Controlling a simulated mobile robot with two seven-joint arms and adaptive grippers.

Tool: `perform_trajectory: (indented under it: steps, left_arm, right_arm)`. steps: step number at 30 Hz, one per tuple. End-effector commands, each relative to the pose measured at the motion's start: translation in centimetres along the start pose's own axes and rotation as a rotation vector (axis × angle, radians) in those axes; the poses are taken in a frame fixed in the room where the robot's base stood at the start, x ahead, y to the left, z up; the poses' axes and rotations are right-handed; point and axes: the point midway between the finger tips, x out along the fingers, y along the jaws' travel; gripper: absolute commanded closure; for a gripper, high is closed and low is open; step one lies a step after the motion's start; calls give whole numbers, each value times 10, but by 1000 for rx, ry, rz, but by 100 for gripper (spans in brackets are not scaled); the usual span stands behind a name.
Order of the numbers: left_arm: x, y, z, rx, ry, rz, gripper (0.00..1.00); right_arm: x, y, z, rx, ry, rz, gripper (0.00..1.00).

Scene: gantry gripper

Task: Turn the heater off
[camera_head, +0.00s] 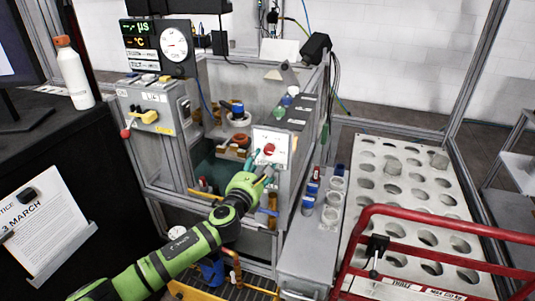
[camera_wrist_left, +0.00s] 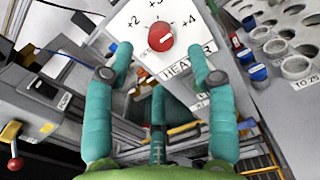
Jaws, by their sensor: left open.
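My left gripper (camera_head: 265,172) is just below and in front of the panel. In the wrist view its teal fingers (camera_wrist_left: 160,62) are spread wide, on either side of the knob, apart from it and empty. My right gripper does not show.
A grey control box (camera_head: 157,110) with yellow and red handles stands left of the panel. A white bottle (camera_head: 74,75) stands on the black bench. Right are small cups (camera_head: 331,200), a plate with round holes (camera_head: 410,190) and a red rail (camera_head: 440,218).

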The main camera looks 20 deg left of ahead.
Motion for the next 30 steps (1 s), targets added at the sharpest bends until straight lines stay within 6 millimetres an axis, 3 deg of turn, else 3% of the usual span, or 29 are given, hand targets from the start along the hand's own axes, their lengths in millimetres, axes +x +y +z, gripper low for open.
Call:
perform_trajectory:
  steps: [10,23,24,28,30]
  left_arm:
    - [45,0,0,-6,0,1,44]
    - [55,0,0,-7,1,-1,44]
    - [54,0,0,-7,1,-1,48]
    - [54,0,0,-7,1,-1,100]
    - [54,0,0,-7,2,-1,100]
  right_arm:
    - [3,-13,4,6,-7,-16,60]
    - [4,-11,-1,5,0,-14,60]
    - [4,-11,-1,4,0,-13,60]
    - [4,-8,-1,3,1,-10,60]
    - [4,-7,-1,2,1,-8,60]
